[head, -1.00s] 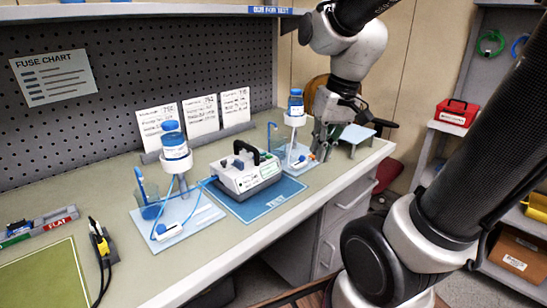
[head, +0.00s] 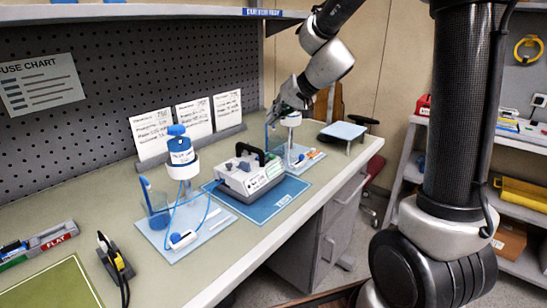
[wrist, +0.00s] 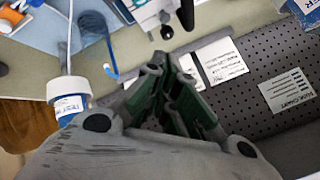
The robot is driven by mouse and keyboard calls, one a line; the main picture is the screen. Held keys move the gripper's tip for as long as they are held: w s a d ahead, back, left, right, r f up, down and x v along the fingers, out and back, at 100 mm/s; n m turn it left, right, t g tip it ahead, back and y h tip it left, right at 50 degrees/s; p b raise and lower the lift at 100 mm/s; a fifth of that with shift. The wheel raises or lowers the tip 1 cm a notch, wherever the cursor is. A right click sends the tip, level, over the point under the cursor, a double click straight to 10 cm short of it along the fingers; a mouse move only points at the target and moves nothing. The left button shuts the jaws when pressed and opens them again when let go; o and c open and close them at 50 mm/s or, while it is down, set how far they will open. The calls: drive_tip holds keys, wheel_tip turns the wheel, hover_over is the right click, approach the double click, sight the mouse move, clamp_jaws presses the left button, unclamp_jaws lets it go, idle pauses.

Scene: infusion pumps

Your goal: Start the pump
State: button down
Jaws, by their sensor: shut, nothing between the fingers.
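The pump (head: 249,174) is a white box with a black carry handle and blue knobs, sitting on a blue mat marked TEST (head: 272,203). Part of a white device, probably the pump, shows at the top of the wrist view (wrist: 158,12). My gripper (head: 272,118) is shut and empty. It is above the bench, behind and right of the pump, by the right-hand bottle stand (head: 291,121), and hides part of that bottle. In the wrist view my closed fingers (wrist: 160,68) point toward the bench; whether they touch anything cannot be told.
A left-hand stand with a blue-capped bottle (head: 181,151), blue tubing and a beaker (head: 156,214) are left of the pump. Printed cards (head: 193,117) lean at the back before a pegboard wall.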

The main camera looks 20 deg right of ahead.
sight(272, 157)
drive_tip(key=shift+f, duration=4.4)
drive_tip(key=shift+f, duration=0.15)
drive_tip(key=shift+f, duration=0.3)
drive_tip(key=shift+f, duration=0.45)
drive_tip(key=shift+r, duration=0.9)
